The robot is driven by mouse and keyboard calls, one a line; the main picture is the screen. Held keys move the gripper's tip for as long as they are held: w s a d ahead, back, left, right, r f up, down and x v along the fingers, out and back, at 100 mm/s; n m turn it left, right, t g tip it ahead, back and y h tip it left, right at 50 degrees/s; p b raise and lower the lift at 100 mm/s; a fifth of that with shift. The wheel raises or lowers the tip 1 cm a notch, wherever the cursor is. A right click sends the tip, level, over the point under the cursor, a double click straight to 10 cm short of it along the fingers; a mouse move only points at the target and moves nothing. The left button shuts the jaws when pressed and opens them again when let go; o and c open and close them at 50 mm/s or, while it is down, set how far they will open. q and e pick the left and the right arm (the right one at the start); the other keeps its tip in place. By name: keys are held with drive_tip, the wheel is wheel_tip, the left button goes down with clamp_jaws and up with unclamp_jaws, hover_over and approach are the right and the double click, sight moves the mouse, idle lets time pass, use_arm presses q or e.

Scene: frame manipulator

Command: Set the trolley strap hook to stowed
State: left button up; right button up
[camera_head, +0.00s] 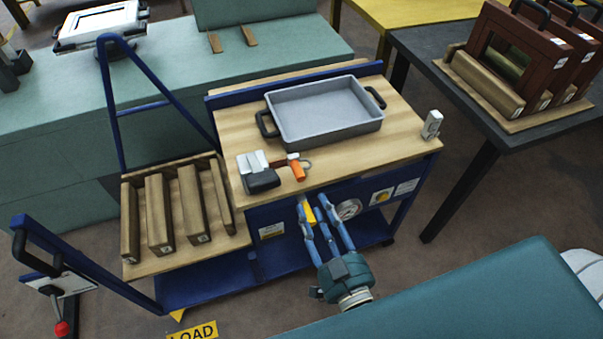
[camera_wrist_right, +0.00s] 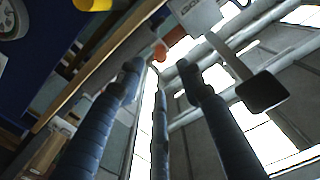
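The blue-framed trolley (camera_head: 400,157) has a wooden top. At its front left edge sits a grey fitting with a black pad (camera_head: 262,182); beside it is an orange piece (camera_head: 297,172) with a thin metal loop. I cannot tell for sure which part is the strap hook. The wrist view also shows the orange piece (camera_wrist_right: 160,51) and the black pad (camera_wrist_right: 262,92) on a grey arm. My right gripper (camera_head: 313,206) is in front of the trolley's side, below the fitting. Its blue fingers (camera_wrist_right: 160,78) are spread, with nothing between them. My left gripper is out of view.
A grey tray (camera_head: 330,135) with black handles stands on the trolley top, with a small white block (camera_head: 432,124) at the right. Wooden pieces (camera_head: 159,215) fill the lower left shelf. A gauge (camera_head: 348,209) is on the trolley's side. A dark table (camera_head: 440,85) stands at right.

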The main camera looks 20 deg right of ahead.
sight(301, 178)
drive_tip(key=w, duration=1)
drive_tip(key=shift+w+a, duration=0.1)
drive_tip(key=shift+a, duration=0.1)
drive_tip(key=shift+c, duration=0.5)
clamp_jaws()
